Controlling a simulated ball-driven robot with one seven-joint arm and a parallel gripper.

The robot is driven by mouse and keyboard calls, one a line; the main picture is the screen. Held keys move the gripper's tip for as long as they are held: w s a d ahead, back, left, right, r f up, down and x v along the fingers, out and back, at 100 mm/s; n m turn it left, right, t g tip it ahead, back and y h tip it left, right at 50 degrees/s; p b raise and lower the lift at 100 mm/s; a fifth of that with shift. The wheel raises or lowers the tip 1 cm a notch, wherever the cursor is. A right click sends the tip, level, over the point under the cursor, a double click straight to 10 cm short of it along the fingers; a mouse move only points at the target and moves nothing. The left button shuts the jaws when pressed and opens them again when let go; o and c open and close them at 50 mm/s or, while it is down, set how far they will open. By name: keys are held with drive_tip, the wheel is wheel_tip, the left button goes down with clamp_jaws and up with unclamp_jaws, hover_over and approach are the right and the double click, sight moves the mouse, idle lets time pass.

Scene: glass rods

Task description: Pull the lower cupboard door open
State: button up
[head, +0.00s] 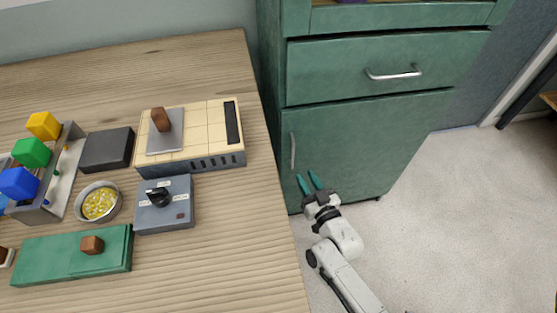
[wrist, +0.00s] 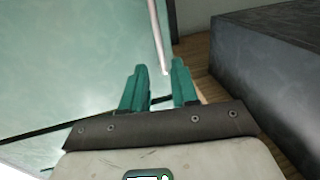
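The lower cupboard door (head: 365,150) is a green panel below a drawer, and it looks closed. Its upright metal handle (head: 292,150) is near the door's left edge. The handle also shows in the wrist view (wrist: 158,35), with its lower end at the gap between the fingertips. My gripper (head: 309,180) is in front of the door, low and just right of the handle in the head view. Its two green fingers (wrist: 159,75) are apart, with nothing seen clamped between them. I cannot tell whether the handle is between the fingers or just beyond them.
A drawer (head: 450,60) with a horizontal handle (head: 393,73) is above the door. A wooden table (head: 230,270) stands at left, close to my gripper, bearing a tiled hotplate-like box (head: 215,125), a grey knob box (head: 180,215) and colored blocks. Pale floor (head: 470,210) at right is clear.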

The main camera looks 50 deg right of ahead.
hover_over(292, 168)
drive_tip(key=shift+w+d, duration=0.2)
drive_tip(key=shift+c, duration=0.3)
clamp_jaws()
idle(0.4)
